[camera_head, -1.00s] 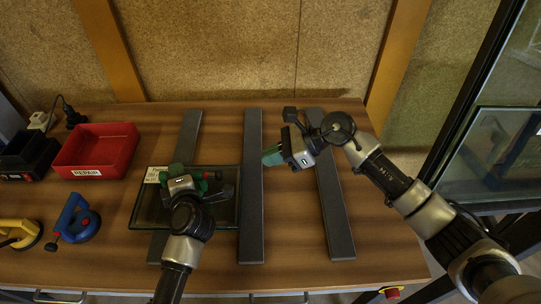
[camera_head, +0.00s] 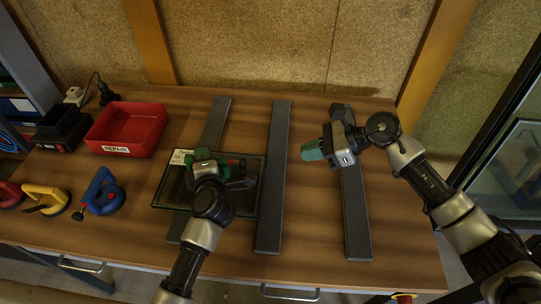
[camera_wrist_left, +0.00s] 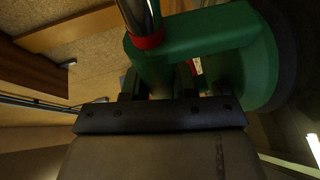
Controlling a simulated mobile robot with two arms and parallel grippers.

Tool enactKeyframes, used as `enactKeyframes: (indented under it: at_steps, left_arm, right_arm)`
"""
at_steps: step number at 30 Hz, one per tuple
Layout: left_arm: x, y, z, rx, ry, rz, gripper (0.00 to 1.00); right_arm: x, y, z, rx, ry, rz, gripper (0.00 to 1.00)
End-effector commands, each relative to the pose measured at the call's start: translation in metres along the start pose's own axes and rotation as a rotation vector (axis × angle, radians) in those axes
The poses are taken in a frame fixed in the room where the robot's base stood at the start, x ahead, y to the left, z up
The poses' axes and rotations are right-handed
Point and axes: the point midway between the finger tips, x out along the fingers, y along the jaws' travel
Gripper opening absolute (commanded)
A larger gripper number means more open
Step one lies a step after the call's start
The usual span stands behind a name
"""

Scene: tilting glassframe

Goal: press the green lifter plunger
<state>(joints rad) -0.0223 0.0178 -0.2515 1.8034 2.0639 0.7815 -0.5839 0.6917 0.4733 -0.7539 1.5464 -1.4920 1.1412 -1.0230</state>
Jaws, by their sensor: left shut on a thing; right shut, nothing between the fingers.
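The green lifter (camera_head: 203,154) sits on a dark glass pane (camera_head: 169,193) lying on the left part of the table. Its red-ended part (camera_head: 234,162) points right. In the left wrist view the lifter's green body (camera_wrist_left: 222,45) fills the upper right, with a red ring (camera_wrist_left: 147,41) around a chrome cylinder beside it. My left gripper (camera_head: 207,170) is shut on the green lifter, and its fingers are partly hidden. My right gripper (camera_head: 314,151) is shut and empty.
Dark bars (camera_head: 273,195) and (camera_head: 357,215) lie on the wooden table (camera_head: 310,245). A red bin (camera_head: 130,124), a black box (camera_head: 62,127), a blue lifter (camera_head: 103,193) and a yellow lifter (camera_head: 45,197) are at left. A glass-holding frame stands at right.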

Motion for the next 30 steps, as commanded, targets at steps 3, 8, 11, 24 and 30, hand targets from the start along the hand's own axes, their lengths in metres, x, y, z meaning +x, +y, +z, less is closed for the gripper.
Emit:
enactKeyframes:
  at_steps: [3,8,11,24,30]
  left_arm:
    - [0.0,-0.001,0.0,0.0,0.001,-0.001,0.0]
    - [0.0,-0.001,0.0,0.0,0.001,-0.001,0.0]
    - [0.0,-0.001,0.0,0.0,0.001,-0.001,0.0]
    - [0.0,-0.001,0.0,0.0,0.001,-0.001,0.0]
    - [0.0,-0.001,0.0,0.0,0.001,-0.001,0.0]
  right_arm:
    - [0.013,0.001,0.0,0.001,-0.002,0.002,0.0]
    - [0.044,0.001,0.001,0.002,-0.003,0.005,0.0]
    - [0.066,0.001,0.001,0.003,-0.003,0.003,0.0]
    - [0.129,0.001,0.018,0.0,-0.001,0.001,0.0]
    - [0.133,0.0,0.02,0.0,0.001,0.0,0.0]
